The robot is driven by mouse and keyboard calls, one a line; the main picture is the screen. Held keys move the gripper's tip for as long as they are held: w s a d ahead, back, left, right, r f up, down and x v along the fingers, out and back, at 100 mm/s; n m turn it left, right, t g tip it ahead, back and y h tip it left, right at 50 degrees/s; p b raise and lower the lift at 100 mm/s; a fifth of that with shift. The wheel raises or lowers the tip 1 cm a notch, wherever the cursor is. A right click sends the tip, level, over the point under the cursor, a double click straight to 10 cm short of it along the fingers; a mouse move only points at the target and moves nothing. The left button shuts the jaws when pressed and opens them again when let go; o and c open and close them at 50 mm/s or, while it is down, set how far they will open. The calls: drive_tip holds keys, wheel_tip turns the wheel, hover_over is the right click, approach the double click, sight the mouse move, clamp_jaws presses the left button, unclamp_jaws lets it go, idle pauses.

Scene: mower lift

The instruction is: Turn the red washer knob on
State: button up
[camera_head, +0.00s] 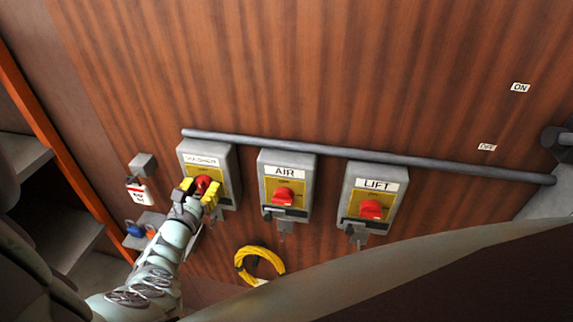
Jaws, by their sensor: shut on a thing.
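The grey washer switch box (226,160) hangs on the wooden wall, the leftmost of three boxes, with its label at the top. Its red washer knob (203,183) shows between the yellow fingers of my gripper (200,189). My gripper is shut on the knob, reaching up from the lower left. The fingers and arm cover much of the box's yellow plate, so the knob's exact angle cannot be told.
The AIR box (286,160) and LIFT box (378,171), each with a red knob, hang to the right. A grey pipe (330,153) runs above them. A yellow coil (240,264) hangs below.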

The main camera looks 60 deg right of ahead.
drive_tip(key=shift+f+m+b, duration=0.15)
drive_tip(key=shift+m+b, duration=0.15)
drive_tip(key=shift+b, duration=0.1)
drive_tip(key=shift+c, duration=0.3)
drive_tip(key=m+b, duration=0.2)
drive_tip(key=shift+f+m+b, duration=0.2)
drive_tip(key=shift+m+b, duration=0.2)
drive_tip(key=m+b, duration=0.5)
drive_tip(key=b, duration=0.1)
drive_tip(key=shift+f+b, duration=0.1)
drive_tip(key=shift+b, duration=0.2)
drive_tip(key=m+b, duration=0.9)
drive_tip(key=shift+s+r, duration=0.1)
drive_tip(key=shift+r, duration=0.15)
drive_tip(key=shift+r+m+b, duration=0.1)
drive_tip(key=shift+m+b, duration=0.2)
drive_tip(key=shift+m, duration=0.1)
drive_tip(key=o, duration=1.3)
drive_tip(key=shift+c, duration=0.2)
drive_tip(key=shift+r, duration=0.1)
